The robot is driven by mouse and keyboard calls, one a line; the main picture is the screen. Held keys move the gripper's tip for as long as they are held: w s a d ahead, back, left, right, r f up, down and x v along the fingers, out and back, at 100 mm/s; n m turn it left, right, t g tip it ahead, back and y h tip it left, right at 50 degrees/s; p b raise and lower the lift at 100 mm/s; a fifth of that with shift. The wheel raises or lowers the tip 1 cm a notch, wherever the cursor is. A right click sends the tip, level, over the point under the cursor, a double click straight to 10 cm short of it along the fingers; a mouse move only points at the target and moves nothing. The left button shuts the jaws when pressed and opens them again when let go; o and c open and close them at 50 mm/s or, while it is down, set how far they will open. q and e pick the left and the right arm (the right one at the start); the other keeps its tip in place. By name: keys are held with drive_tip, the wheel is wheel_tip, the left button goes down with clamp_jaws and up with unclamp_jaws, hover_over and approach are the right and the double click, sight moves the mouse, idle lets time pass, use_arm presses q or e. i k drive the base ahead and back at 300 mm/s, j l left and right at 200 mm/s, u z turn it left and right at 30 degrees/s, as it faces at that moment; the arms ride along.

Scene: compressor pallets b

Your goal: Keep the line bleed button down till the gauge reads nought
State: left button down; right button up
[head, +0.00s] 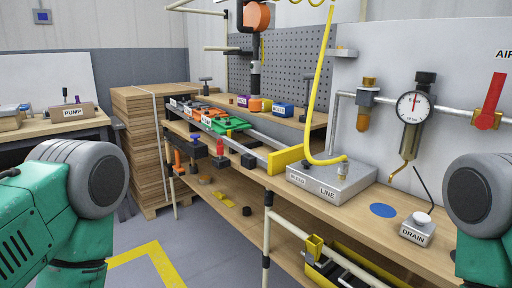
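The round white gauge (412,107) is on the metal wall panel at the right, with its red needle pointing roughly up; its figures are too small to read. A grey metal box (352,186) on the bench carries a "LINE" label and a second label too small to read surely. A yellow hose ends at a fitting on this box. A small box marked "DRAIN" (414,232) with a pale round button (421,218) on top stands further right. Only my arm links show at both sides; neither gripper is in view.
The yellow hose (319,100) hangs down to the bench. A red lever (491,100) and an amber-bowled filter (364,110) sit on the pipe. A blue disc (383,210) lies on the bench. A yellow bin (350,266) is below its front edge. Stacked boards (140,140) stand left.

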sight(306, 164)
drive_tip(key=i+j+z, duration=0.1)
drive_tip(key=z, duration=0.35)
drive_tip(key=j+z, duration=0.1)
drive_tip(key=z, duration=0.35)
drive_tip(key=i+j+z, duration=0.1)
drive_tip(key=z, duration=0.35)
drive_tip(key=j+z, duration=0.25)
drive_tip(key=z, duration=0.2)
drive_tip(key=j+z, duration=0.15)
drive_tip(key=j, duration=0.35)
drive_tip(key=j+z, duration=0.15)
drive_tip(key=j, duration=0.35)
drive_tip(key=k+j+z, duration=0.15)
drive_tip(key=j, duration=0.35)
drive_tip(key=j+z, duration=0.15)
drive_tip(key=j, duration=0.35)
drive_tip(key=k+j+z, duration=0.15)
drive_tip(key=j, duration=0.35)
